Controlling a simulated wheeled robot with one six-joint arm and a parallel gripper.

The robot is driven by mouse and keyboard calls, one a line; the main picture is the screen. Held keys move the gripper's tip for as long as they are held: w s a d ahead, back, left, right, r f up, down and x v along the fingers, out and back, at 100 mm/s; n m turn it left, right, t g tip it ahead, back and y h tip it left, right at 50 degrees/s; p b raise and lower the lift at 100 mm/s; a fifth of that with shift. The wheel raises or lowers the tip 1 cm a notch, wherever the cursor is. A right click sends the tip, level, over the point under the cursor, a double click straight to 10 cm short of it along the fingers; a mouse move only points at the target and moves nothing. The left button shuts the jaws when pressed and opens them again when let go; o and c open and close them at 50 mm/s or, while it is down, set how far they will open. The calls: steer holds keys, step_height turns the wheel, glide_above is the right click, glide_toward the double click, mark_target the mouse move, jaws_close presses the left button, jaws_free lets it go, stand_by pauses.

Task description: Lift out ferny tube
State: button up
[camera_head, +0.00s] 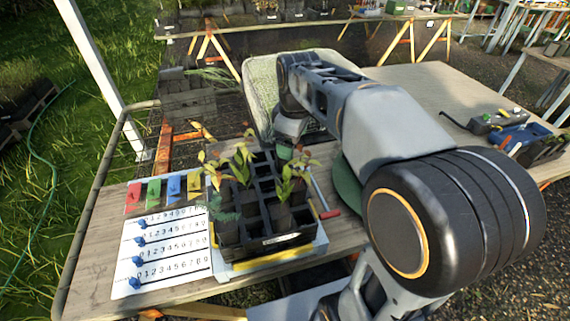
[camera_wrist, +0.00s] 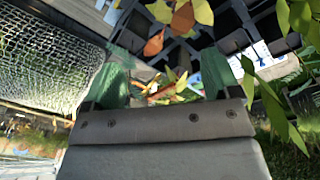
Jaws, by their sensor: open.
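A black crate of square cells (camera_head: 270,243) stands on the table and holds several dark tubes with plants. The ferny tube (camera_head: 226,226), with fine blue-green foliage, appears to be in the front left of the crate. Broad-leaved plants stand behind it and to its right. My gripper (camera_head: 286,152) is over the far side of the crate, behind the ferny tube, partly hidden by my wrist. In the wrist view my gripper (camera_wrist: 163,82) shows two green fingers apart with nothing held between them.
Leafy plants (camera_head: 243,165) rise from the crate close to my gripper; orange and yellow leaves (camera_wrist: 182,16) hang near the fingers. A white number sheet with blue pegs (camera_head: 160,250) and coloured cards (camera_head: 153,192) lie left. Tools (camera_head: 515,130) lie right.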

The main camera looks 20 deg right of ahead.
steer(key=w+n+g, duration=0.1)
steer(key=w+n, duration=0.6)
steer(key=w, duration=0.1)
steer(key=b, duration=0.1)
glide_toward(283, 165)
steer(key=w, duration=0.2)
steer(key=f, duration=0.1)
steer(key=shift+w+d+n+g, duration=0.3)
steer(key=shift+w+n, duration=0.1)
steer(key=shift+d+f, duration=0.1)
steer(key=shift+f, duration=3.1)
steer(key=shift+c, duration=0.4)
